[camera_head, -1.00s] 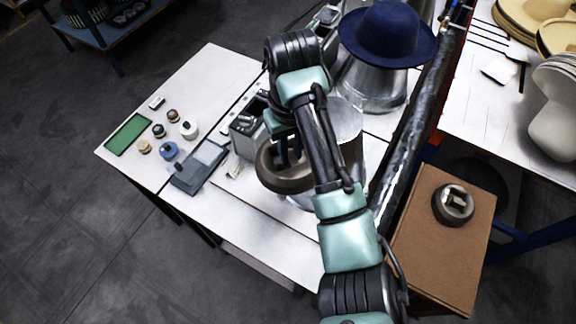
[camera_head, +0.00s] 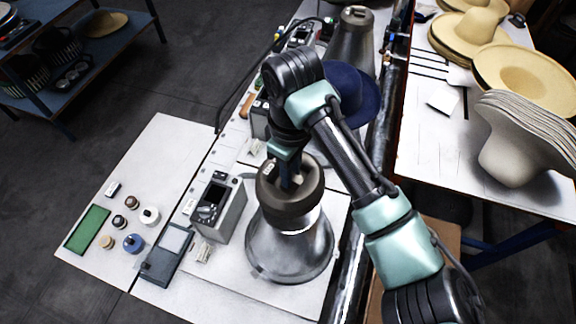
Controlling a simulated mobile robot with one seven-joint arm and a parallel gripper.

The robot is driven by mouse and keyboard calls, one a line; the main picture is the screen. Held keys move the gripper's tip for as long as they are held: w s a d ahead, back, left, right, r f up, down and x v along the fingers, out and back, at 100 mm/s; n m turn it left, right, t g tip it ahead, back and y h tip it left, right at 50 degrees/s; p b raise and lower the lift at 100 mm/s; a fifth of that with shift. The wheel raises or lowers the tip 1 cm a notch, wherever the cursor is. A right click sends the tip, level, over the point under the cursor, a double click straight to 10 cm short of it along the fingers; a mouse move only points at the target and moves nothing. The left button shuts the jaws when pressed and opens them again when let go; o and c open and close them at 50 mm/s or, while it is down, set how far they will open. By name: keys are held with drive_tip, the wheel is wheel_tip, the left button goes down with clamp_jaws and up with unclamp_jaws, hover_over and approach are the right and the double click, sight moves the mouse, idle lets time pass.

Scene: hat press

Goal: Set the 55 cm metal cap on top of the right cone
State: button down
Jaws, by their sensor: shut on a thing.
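My gripper (camera_head: 290,178) is shut on a dark grey metal cap (camera_head: 270,205), a thick round ring with fingers reaching into its middle. The cap is at the top of the near metal cone (camera_head: 290,255), which stands on the white table. The cap looks roughly level and hides the cone's top. I cannot tell whether it rests on the cone or hangs just above it. Any size mark on the cap is too small to read.
A grey control box (camera_head: 220,208) stands close left of the cone. A blue felt hat (camera_head: 352,95) and another metal cone (camera_head: 352,42) are behind. Small weights (camera_head: 133,243) and a green mat (camera_head: 88,230) lie left. My arm mostly hides the cardboard box (camera_head: 440,238).

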drive_tip(key=shift+w, duration=0.45)
drive_tip(key=shift+s+f+b, duration=0.25)
drive_tip(key=shift+f+b, duration=0.5)
drive_tip(key=shift+b, duration=0.1)
wheel_tip(320, 180, down, 6)
drive_tip(key=b, duration=0.5)
drive_tip(key=shift+w+f+b, duration=0.1)
drive_tip(key=shift+f+b, duration=0.05)
drive_tip(key=shift+b, duration=0.15)
drive_tip(key=shift+f, duration=0.65)
drive_tip(key=shift+f, duration=0.15)
